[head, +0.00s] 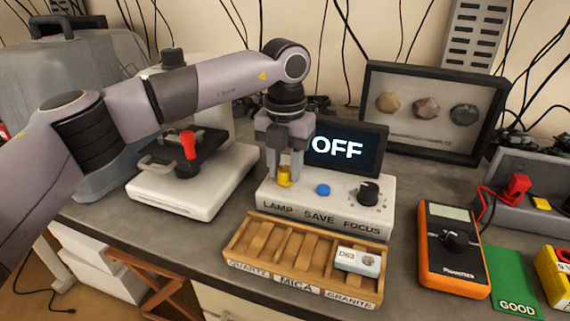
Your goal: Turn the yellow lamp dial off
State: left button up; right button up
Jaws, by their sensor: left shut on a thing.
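The yellow lamp dial (284,179) sits at the left of a white control box labelled LAMP, SAVE and FOCUS (318,213). My left gripper (285,168) points down from above and is shut on the yellow dial, its fingers on either side of it. The fingers hide part of the dial, so its pointer mark cannot be made out. The dark screen (347,148) behind the box reads OFF. A blue button (323,190) and a black focus knob (369,193) stand to the right of the dial. My right gripper is not in view.
A wooden tray (240,256) labelled QUARTZ, MICA and GRANITE lies in front of the box. An orange multimeter (453,250) is to the right, beside a green GOOD card (512,280). A white device with a red-handled lever (189,146) stands left. A framed rock display (430,112) is behind.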

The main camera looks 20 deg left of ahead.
aim_at(285, 169)
pick_arm(q)
jog(key=shift+r, duration=0.1)
dwell(0.5)
jog(key=o, duration=1)
jog(key=shift+o, duration=0.2)
notch_tip(285, 169, up, 7)
jog(key=shift+r, duration=0.1)
